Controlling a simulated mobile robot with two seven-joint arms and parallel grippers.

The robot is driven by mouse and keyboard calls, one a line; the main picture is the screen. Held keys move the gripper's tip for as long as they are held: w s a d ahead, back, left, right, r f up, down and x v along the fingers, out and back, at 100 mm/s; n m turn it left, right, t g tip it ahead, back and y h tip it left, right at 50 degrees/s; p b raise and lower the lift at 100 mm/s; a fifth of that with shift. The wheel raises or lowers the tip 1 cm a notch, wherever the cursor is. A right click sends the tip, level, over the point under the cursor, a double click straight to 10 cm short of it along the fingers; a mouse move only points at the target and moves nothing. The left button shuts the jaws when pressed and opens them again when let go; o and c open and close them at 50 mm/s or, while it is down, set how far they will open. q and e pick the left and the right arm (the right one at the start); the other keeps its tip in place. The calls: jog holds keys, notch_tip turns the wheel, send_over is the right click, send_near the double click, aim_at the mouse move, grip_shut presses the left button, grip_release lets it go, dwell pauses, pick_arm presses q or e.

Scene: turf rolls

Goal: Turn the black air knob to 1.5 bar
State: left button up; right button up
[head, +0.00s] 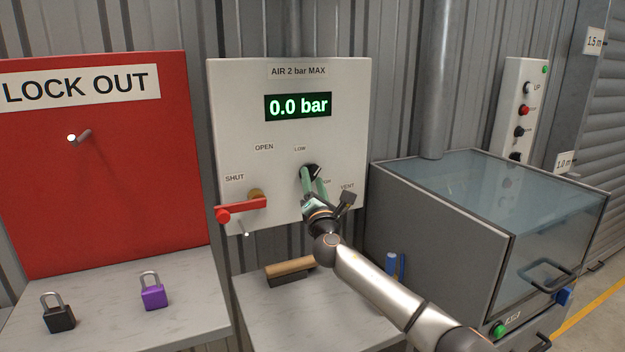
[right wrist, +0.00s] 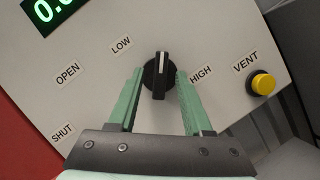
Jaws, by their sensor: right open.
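The black air knob (head: 312,171) sits on the white air panel (head: 350,110), between the LOW and HIGH labels. In the right wrist view the knob (right wrist: 158,76) has a white pointer line that points up, between LOW and HIGH. The green display (head: 298,106) reads 0.0 bar. My right gripper (head: 315,178) is open, its green fingers on either side of the knob. In the right wrist view the fingers (right wrist: 158,92) stand apart from the knob with gaps on both sides. My left gripper is not in view.
A red lever (head: 242,208) sits by SHUT at the panel's lower left. A yellow VENT button (right wrist: 263,83) is right of the knob. A brush (head: 290,270) lies on the shelf below.

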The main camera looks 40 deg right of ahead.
jog(key=shift+w+d+r, duration=0.15)
jog(key=shift+w+d, duration=0.05)
jog(key=shift+w, duration=0.1)
grip_shut()
dwell(0.4)
